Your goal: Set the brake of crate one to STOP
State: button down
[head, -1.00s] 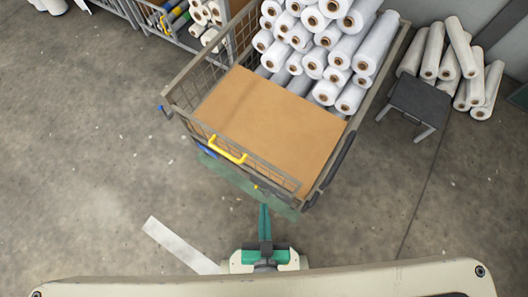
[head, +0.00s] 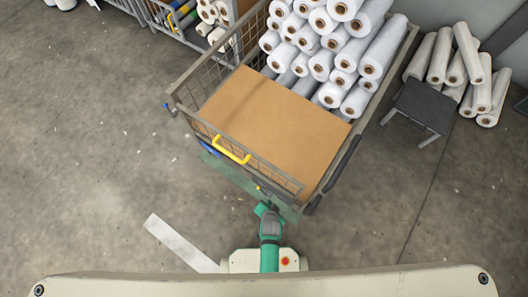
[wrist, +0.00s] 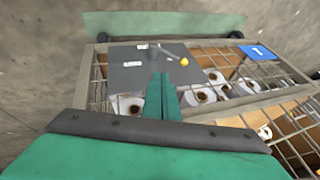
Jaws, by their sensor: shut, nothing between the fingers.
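Crate one is a wire-mesh cart (head: 185,92) with a blue label bearing a "1" (wrist: 258,52). A grey brake plate (wrist: 130,80) sits on its near end. A thin lever with a yellow knob (wrist: 184,62) runs across the plate, its knob toward the right in the wrist view. Two small white labels on the plate are too small to read. In the head view the knob is a small yellow spot (head: 258,188). My gripper (wrist: 162,88) is shut and empty, its fingertips in front of the plate beside the lever; contact is unclear. It also shows in the head view (head: 263,209).
The crate holds a cardboard sheet (head: 270,120) and white rolls (head: 330,45), with a yellow handle (head: 232,150) on its near side. A green panel (wrist: 165,22) lies along its base. A dark stool (head: 424,104) stands right.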

send_near(261, 190)
jog(key=d+f, duration=0.3)
jog(key=d, duration=0.1)
jog(key=shift+w+a+f, duration=1.15)
jog(key=shift+a+f, duration=0.05)
jog(key=shift+f, duration=0.2)
jog(key=shift+w+a+f, duration=0.35)
jog(key=shift+w+a, duration=0.15)
jog(key=shift+a, duration=0.2)
jog(key=shift+w, duration=0.1)
jog(key=shift+d, duration=0.1)
